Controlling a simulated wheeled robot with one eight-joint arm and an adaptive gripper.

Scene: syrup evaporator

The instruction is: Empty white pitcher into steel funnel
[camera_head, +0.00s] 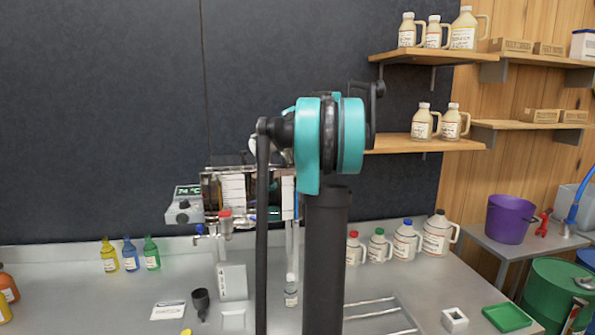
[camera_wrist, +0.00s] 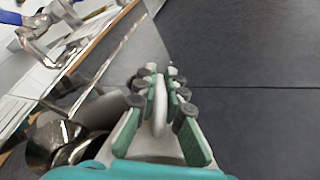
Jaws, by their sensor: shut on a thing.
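In the wrist view my gripper (camera_wrist: 159,90) is shut on a thin pale upright piece that looks like the handle of the white pitcher (camera_wrist: 160,112). A dull grey-white rounded body left of the fingers may be the pitcher's side, but I cannot tell for sure. A shiny curved steel piece (camera_wrist: 48,138) at the lower left of the wrist view may be the steel funnel; it is partly cut off by my gripper. In the head view my arm hides the gripper, and I cannot make out the funnel or the pitcher's contents.
The evaporator (camera_head: 233,190) with its green display (camera_head: 187,192) stands behind my arm. Several small coloured bottles (camera_head: 130,254) stand left on the steel counter (camera_head: 75,300). Several jugs (camera_head: 405,241) stand right of my arm. A purple bucket (camera_head: 510,218) is far right.

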